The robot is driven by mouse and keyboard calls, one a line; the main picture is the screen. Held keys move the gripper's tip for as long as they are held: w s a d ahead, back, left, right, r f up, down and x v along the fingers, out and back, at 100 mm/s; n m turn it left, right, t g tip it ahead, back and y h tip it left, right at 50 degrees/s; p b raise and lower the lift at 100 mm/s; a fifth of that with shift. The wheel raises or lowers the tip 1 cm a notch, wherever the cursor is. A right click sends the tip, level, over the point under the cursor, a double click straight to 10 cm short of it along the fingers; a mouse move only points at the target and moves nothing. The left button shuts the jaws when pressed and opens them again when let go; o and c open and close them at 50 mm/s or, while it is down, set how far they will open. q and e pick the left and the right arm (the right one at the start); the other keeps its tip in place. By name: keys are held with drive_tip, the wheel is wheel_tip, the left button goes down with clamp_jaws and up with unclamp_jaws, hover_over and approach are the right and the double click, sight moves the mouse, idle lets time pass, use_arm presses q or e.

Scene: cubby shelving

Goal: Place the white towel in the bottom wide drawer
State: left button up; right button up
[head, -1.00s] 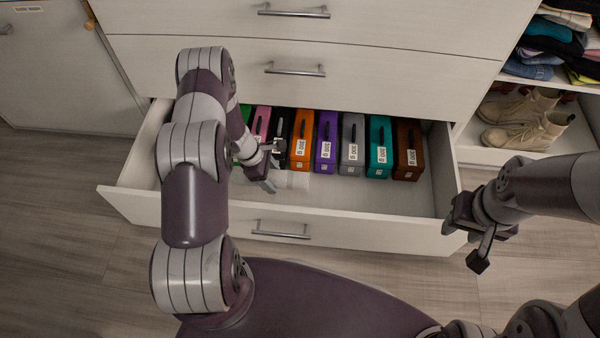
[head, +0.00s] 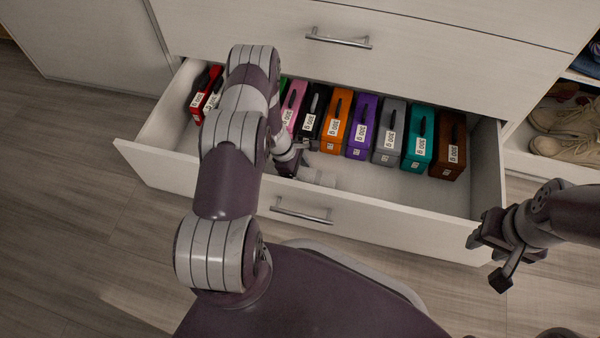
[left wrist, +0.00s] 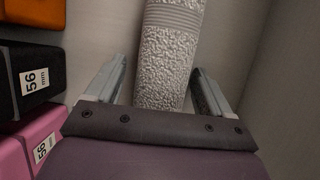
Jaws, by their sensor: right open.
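The white towel (head: 318,177) is in the open bottom wide drawer (head: 370,207), low near its front, in front of the black and orange boxes. In the left wrist view the towel (left wrist: 167,55) is a rolled, rough-textured piece with a ribbed band. My left gripper (head: 300,160) reaches down into the drawer at the towel. Its two fingers (left wrist: 162,80) lie on either side of the towel; whether they press on it cannot be told. My right gripper (head: 492,258) is open and empty, outside the drawer's front right corner.
A row of boxes in several colours, such as the purple box (head: 361,128) and the brown box (head: 449,147), stands along the drawer's back. Closed drawers (head: 420,60) are above. Shoes (head: 567,135) sit on a shelf at right. Drawer floor at front right is clear.

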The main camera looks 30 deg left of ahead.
use_arm(q)
drive_tip(key=shift+o, duration=0.2)
drive_tip(key=shift+r, duration=0.25)
drive_tip(key=p+v, duration=0.7)
drive_tip(key=v, duration=0.4)
drive_tip(key=shift+a+r, duration=0.1)
drive_tip(key=shift+r, duration=0.35)
drive_tip(key=s+d+r+m+y, duration=0.1)
drive_tip(key=s+d+r+m, duration=0.15)
drive_tip(key=r+m, duration=0.35)
drive_tip(key=s+d+r+m+y, duration=0.1)
drive_tip(key=d+r+m, duration=0.25)
drive_tip(key=r, duration=0.55)
drive_tip(key=s+d+r+m+y, duration=0.1)
drive_tip(key=d+r+m, duration=0.3)
drive_tip(key=r, duration=0.3)
drive_tip(key=s+d+r+m+y, duration=0.1)
drive_tip(key=s+d+r+m, duration=0.1)
drive_tip(key=s+r+m, duration=0.4)
drive_tip(key=shift+s+d+r+m, duration=0.3)
drive_tip(key=shift+s+m, duration=0.55)
drive_tip(key=shift+s, duration=0.3)
